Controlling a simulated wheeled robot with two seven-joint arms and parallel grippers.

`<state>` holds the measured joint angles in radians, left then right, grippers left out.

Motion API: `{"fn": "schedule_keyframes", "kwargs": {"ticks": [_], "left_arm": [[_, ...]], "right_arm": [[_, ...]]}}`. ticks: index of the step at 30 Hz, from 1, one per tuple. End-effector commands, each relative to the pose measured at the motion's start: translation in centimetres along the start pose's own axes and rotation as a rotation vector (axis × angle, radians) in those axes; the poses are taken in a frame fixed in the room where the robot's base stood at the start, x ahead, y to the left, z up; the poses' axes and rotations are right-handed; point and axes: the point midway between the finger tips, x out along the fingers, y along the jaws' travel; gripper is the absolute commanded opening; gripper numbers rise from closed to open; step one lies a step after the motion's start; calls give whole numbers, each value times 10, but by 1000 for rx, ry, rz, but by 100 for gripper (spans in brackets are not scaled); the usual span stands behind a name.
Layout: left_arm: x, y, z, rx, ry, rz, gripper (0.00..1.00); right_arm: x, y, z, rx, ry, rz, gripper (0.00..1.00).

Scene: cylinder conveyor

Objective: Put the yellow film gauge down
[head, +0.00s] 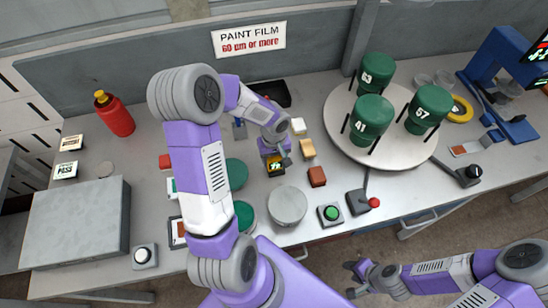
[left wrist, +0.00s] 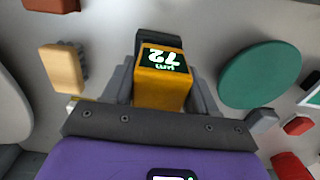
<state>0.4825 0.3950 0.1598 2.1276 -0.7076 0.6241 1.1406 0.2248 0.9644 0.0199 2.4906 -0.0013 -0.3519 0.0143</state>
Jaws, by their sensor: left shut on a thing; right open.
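The yellow film gauge (head: 276,168) is between the fingers of my left gripper (head: 273,158), over the middle of the table. In the left wrist view the gauge (left wrist: 163,85) sits between the two grey fingers, its dark display with light digits upside down. A black part shows at its far end. My left gripper (left wrist: 160,88) is shut on it. I cannot tell whether its underside touches the table. My right gripper (head: 352,280) is open and empty, low in front of the table edge.
Green discs (head: 236,173) lie left of the gauge; a tan block (head: 307,149) and a brown block (head: 317,177) lie right. A grey disc (head: 287,205) lies in front. A turntable (head: 341,135) bears green cylinders (head: 372,118). A black tray (head: 270,92) lies behind.

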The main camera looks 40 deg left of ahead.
Motion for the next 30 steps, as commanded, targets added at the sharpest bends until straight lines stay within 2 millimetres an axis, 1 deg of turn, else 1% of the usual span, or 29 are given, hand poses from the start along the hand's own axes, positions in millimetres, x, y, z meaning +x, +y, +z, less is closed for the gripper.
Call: {"fn": "schedule_keyframes", "kwargs": {"ticks": [1, 2, 6, 7, 15, 19, 23, 30], "left_arm": [[3, 0, 0, 0, 1, 0, 33], [3, 0, 0, 0, 0, 0, 59], [2, 0, 0, 0, 0, 0, 80], [2, 0, 0, 0, 0, 0, 83], [1, 0, 0, 0, 0, 0, 83], [-6, 0, 0, 0, 2, 0, 83], [-30, 0, -1, -1, 6, 1, 83], [-83, 0, -1, -1, 5, 2, 83]], "right_arm": [[3, 1, 0, 0, 0, 0, 43], [3, 1, 0, 0, 0, 0, 43], [2, 1, 0, 0, 0, 0, 43], [2, 1, 0, 0, 0, 0, 43], [1, 1, 0, 0, 0, 0, 43], [-4, -1, 0, 0, 0, 0, 43], [-7, -3, 0, 0, 0, 0, 43], [-15, -6, 1, 0, 0, 0, 43]]}}
